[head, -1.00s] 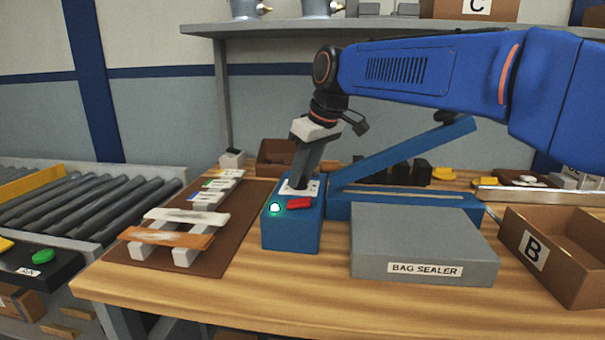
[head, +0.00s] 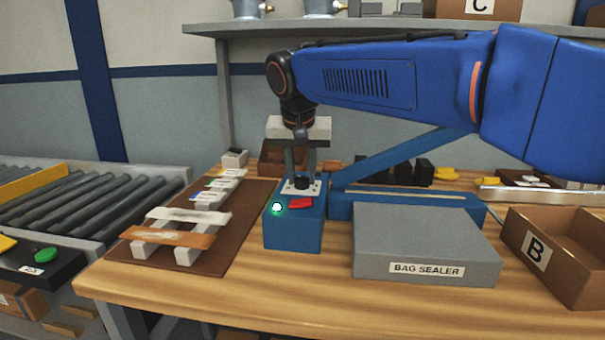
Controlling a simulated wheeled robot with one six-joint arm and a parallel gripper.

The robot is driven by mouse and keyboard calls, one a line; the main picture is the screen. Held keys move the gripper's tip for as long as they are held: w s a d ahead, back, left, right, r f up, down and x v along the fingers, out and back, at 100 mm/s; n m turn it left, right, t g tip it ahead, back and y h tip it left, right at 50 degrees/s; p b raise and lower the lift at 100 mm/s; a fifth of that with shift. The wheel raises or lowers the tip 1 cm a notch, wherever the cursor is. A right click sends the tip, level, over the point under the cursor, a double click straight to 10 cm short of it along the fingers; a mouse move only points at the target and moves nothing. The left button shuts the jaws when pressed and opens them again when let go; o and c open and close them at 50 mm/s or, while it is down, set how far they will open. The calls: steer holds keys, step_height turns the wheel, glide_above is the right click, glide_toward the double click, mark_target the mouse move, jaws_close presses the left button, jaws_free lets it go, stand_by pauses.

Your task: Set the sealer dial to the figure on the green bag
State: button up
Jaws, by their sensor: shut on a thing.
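The sealer's blue control box (head: 292,235) stands mid-table, with a pale dial plate (head: 314,190) on top. The dark dial (head: 302,183) sits on that plate. My gripper (head: 301,178) points straight down over it, its two fingers shut on the dial. The dial's figures and pointer are too small to read. Several bags lie across a pale rack at the left; a white one and an orange-brown one are nearest. Small coloured labels show farther back on the rack. I cannot make out which is the green bag or read its figure.
A lit lamp (head: 277,207) and a red switch (head: 300,203) are beside the dial. The blue sealer arm (head: 400,158) rises behind. A grey box (head: 425,240) marked BAG SEALER and carton B (head: 550,255) stand right. The front table strip is clear.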

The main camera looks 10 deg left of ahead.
steer(key=m+h, duration=0.2)
steer(key=m, duration=0.2)
steer(key=shift+a+m, duration=0.15)
steer(key=shift+m, duration=0.25)
stand_by(0.4)
steer(key=o, duration=1)
steer(key=v, duration=1.7)
steer(key=shift+w+a+r, duration=0.1)
steer(key=shift+w+r, duration=0.1)
steer(key=shift+r, duration=0.05)
steer(key=shift+s, duration=0.1)
